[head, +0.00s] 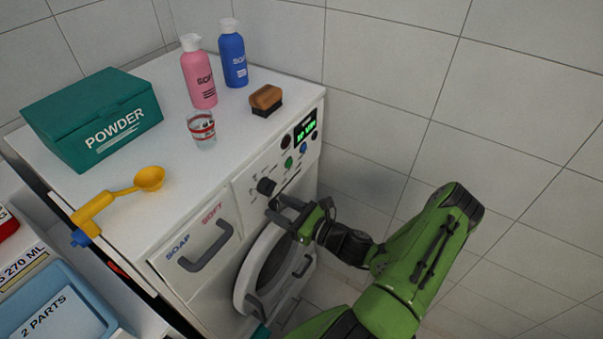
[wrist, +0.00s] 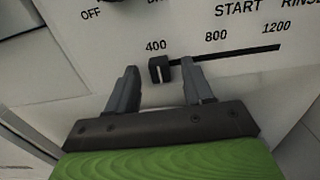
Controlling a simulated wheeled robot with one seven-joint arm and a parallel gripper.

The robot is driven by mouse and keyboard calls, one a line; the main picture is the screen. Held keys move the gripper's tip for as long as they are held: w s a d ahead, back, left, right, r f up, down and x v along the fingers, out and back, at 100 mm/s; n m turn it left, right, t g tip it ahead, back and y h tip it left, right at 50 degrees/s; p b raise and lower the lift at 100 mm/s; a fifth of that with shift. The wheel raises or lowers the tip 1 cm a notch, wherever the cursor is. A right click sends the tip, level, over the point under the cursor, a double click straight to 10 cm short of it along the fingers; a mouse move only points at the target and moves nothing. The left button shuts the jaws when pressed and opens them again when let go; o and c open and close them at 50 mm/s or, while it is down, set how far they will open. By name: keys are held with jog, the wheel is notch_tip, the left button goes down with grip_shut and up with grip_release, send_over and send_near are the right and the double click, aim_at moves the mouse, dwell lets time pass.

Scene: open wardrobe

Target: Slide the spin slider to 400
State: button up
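The spin slider (wrist: 160,70) is a small dark knob with a pale line on its face. In the wrist view it sits at the left end of its dark slot, just below the 400 label (wrist: 156,45). The labels 800 (wrist: 215,36) and 1200 (wrist: 276,27) lie further right along the slot. My gripper (wrist: 166,78) is open, with one finger on each side of the knob and a gap visible on the left. The right fingertip is close to the knob; I cannot tell if it touches. In the head view my gripper (head: 285,213) is at the washer's front panel and hides the slider.
The white washing machine (head: 215,185) has a dark knob (head: 266,187), a green button (head: 289,162) and a lit display (head: 306,132). Its soap drawer handle (head: 206,248) and round door (head: 270,265) lie left of and below my gripper. Bottles, a cup and a brush stand on top.

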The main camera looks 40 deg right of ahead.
dwell(0.4)
jog(key=v, duration=0.7)
jog(key=shift+p, duration=0.4)
jog(key=shift+r, duration=0.1)
jog(key=s+a+r+n+g+y+p, duration=0.1)
jog(key=a+r+n+g, duration=0.1)
jog(key=a+n+g, duration=0.65)
jog(key=s+a+r+n+g+y+p, duration=0.1)
jog(key=s+a+r+n+g, duration=0.3)
jog(key=n, duration=0.7)
jog(key=s+r+n+h, duration=0.2)
jog(key=r+n, duration=0.2)
jog(key=r, duration=0.2)
jog(key=s+a+r+n+h, duration=0.1)
jog(key=s+r+n+h, duration=0.2)
jog(key=r+n, duration=0.1)
jog(key=s+a+r+n+t+h+p, duration=0.1)
jog(key=s+r+n+h, duration=0.1)
jog(key=r, duration=0.5)
jog(key=shift+s+a+r+n+h, duration=0.3)
jog(key=shift+n+h, duration=0.3)
jog(key=shift+n, duration=0.65)
